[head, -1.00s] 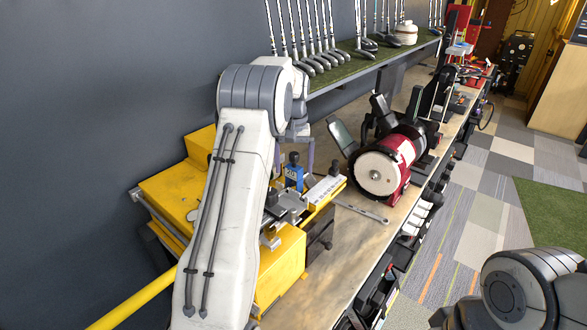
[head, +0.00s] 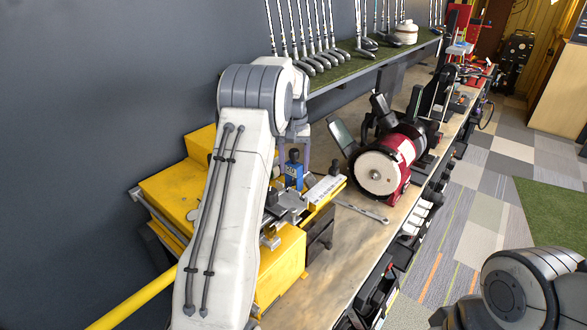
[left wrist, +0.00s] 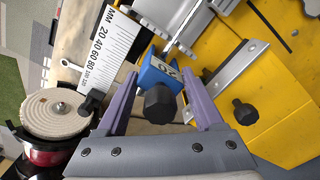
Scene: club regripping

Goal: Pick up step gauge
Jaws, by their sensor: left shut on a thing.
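The step gauge, which I take to be the small blue block (head: 292,174) with a black knob and a white label, is at the yellow machine in the head view. In the left wrist view the blue block (left wrist: 152,77) sits between the two purple fingers, black knob towards the camera. My left gripper (head: 295,163) is shut on it from above; its arm hides part of the machine. In the left wrist view this gripper (left wrist: 162,84) spans the block. I cannot tell whether the block touches the surface below. My right gripper is outside the frames.
A white millimetre scale (left wrist: 113,42) lies close beside the block on the yellow machine (head: 277,262). A red grinder with a pale wheel (head: 377,173) stands to the right on the bench. A wrench (head: 362,212) lies between them. Clubs (head: 310,45) stand on the shelf behind.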

